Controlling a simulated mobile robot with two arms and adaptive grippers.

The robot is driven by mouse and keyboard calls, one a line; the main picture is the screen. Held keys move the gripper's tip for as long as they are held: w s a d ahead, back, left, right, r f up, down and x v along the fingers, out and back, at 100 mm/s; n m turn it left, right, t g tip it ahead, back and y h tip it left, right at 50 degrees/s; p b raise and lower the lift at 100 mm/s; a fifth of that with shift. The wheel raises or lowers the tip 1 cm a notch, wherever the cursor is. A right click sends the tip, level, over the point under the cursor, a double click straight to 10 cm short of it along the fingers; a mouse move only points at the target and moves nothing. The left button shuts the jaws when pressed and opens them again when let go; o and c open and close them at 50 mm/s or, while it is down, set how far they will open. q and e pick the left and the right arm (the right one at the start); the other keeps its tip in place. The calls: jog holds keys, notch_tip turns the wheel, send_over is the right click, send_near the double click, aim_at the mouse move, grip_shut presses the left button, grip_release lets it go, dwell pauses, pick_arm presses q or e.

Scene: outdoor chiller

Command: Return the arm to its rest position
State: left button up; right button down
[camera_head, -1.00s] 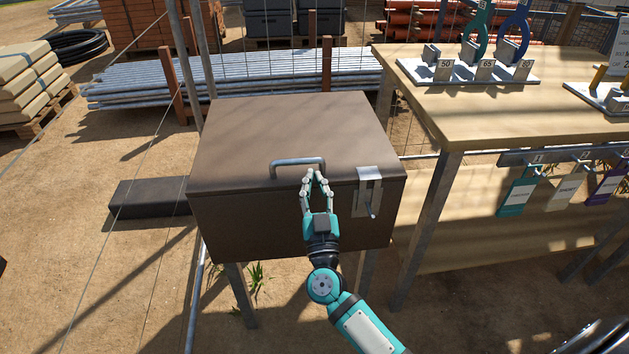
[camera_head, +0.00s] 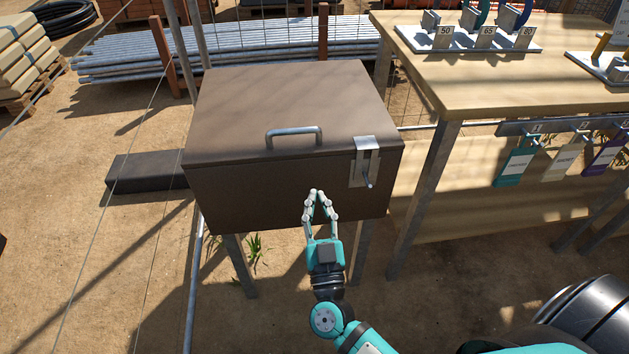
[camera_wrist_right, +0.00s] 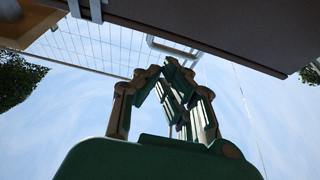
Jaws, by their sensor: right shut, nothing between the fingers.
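My right gripper (camera_head: 315,193) is shut and empty, its fingertips together. In the head view it shows in front of the brown chiller box (camera_head: 250,190), below the lid handle (camera_head: 293,136) and left of the latch (camera_head: 365,163). The lid is down. In the right wrist view the gripper (camera_wrist_right: 172,68) points up toward the box (camera_wrist_right: 225,30), with open sky around the fingers. The handle (camera_wrist_right: 165,48) shows beyond the fingertips, apart from them. My left gripper is not in view.
A wooden table (camera_head: 500,75) with numbered stands (camera_head: 465,38) is to the right. Tags (camera_head: 515,165) hang from a rail (camera_head: 560,125) under its edge. A dark block (camera_head: 150,172) lies on the ground left of the box. Metal pipes (camera_head: 240,48) lie behind a wire fence.

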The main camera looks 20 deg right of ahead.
jog(key=shift+s+a+f, duration=0.1)
jog(key=shift+s+a, duration=0.05)
jog(key=shift+s, duration=0.35)
